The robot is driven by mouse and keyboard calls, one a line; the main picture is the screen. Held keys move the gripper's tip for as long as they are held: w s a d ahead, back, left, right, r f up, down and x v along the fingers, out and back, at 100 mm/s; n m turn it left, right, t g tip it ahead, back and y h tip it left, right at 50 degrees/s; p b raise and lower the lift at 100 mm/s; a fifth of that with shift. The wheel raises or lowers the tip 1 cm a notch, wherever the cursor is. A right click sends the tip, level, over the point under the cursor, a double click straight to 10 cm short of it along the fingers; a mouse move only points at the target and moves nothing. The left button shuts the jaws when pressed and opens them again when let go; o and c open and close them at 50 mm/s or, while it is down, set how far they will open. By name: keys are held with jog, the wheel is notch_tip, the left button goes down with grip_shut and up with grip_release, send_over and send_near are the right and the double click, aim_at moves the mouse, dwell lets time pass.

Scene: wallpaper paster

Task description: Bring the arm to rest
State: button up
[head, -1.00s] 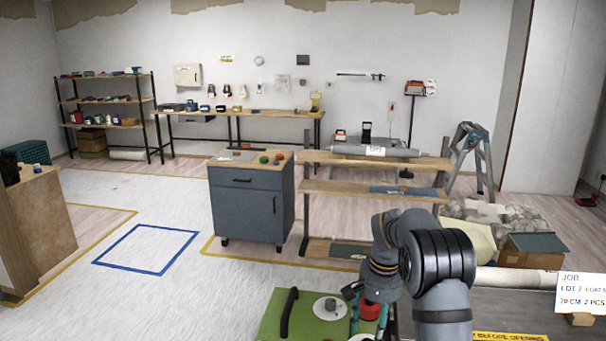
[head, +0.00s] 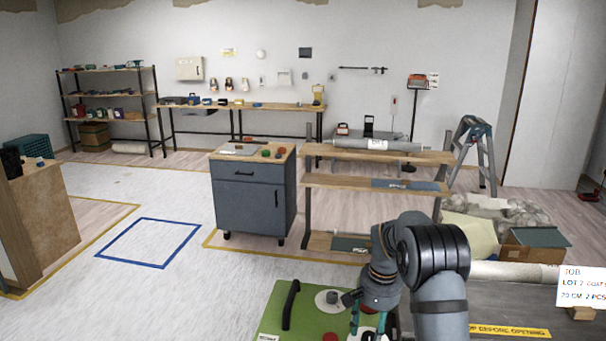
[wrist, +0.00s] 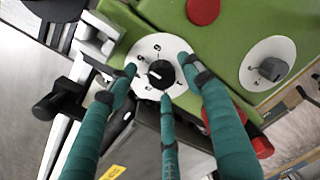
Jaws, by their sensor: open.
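My gripper (wrist: 158,84) has teal fingers spread apart over a white dial with a black knob (wrist: 160,73) on the green machine. The fingertips lie over the dial's rim around the knob; I cannot tell whether they touch it. Nothing is held. In the head view my gripper (head: 362,309) is low over the green machine (head: 287,325), partly hidden by my arm. A second white dial with a grey knob (wrist: 271,69) is at the right in the wrist view; a dial also shows in the head view (head: 329,301).
A black handle (head: 291,304) stands up from the green machine. A red round part (wrist: 203,10) and another red part (wrist: 262,147) are near my fingers. A job card (head: 583,287) stands at the right. A grey cabinet (head: 250,198) and shelf rack (head: 375,190) stand behind.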

notch_tip(320, 180, up, 10)
notch_tip(320, 180, down, 11)
jog(key=shift+s+r, duration=0.1)
jog(key=shift+r+n+p, duration=0.25)
jog(key=shift+n+p, duration=0.25)
jog(key=shift+p, duration=0.3)
jog(key=n+p, duration=0.3)
jog(key=n, duration=0.1)
jog(key=shift+d+r, duration=0.15)
jog(key=n+p, duration=0.3)
jog(key=shift+w+n, duration=0.3)
jog(key=shift+n, duration=0.3)
notch_tip(320, 180, up, 9)
jog(key=b, duration=0.2)
jog(key=shift+w+d+f+m+t, duration=0.15)
jog(key=shift+w+f+m+t, duration=0.15)
jog(key=shift+w+m, duration=0.35)
jog(key=shift+w+d+f+m+t, duration=0.25)
jog(key=shift+w+m+t, duration=0.2)
jog(key=shift+w+m, duration=0.2)
jog(key=shift+w+d+f+m+t, duration=0.1)
jog(key=shift+w+f+m+t, duration=0.2)
jog(key=shift+w+m, duration=0.35)
